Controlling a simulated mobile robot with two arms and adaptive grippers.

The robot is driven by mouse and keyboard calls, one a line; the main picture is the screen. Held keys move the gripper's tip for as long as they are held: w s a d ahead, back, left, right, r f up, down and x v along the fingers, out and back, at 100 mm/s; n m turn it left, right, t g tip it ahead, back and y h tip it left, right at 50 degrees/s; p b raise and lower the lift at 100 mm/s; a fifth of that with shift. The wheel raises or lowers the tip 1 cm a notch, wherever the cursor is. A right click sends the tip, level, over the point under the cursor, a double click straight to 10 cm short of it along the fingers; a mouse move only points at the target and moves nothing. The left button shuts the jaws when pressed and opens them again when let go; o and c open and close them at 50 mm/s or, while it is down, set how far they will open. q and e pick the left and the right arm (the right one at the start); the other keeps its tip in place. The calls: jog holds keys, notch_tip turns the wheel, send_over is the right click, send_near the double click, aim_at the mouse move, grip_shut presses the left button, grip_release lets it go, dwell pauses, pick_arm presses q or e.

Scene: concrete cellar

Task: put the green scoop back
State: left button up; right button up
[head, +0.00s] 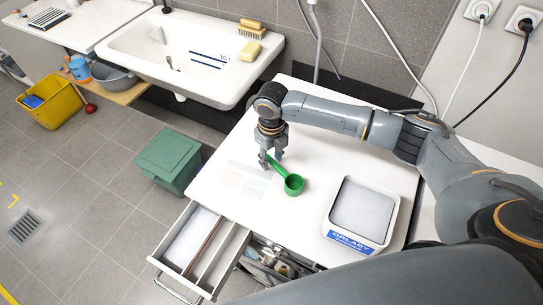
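The green scoop (293,185) lies on the white tabletop (225,150), its round cup toward the right and its handle running up and left. My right gripper (271,162) points down over the handle's far end. Its two fingers stand apart with the handle end between them. A gap seems to show, so it looks open around the handle rather than shut on it. The fingertips are close to the tabletop; whether they touch the handle is too small to tell. My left gripper is out of view.
A white tray (334,226) with a blue label and grey contents stands right of the scoop. An open drawer (208,250) with compartments juts out at the table's front left. A green bin (168,158), a sink (140,42) and a yellow bucket (52,106) are to the left.

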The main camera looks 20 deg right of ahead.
notch_tip(320, 180, up, 12)
jog(key=b, duration=0.2)
jog(key=shift+r+b, duration=0.15)
jog(key=shift+b, duration=0.15)
dwell(0.5)
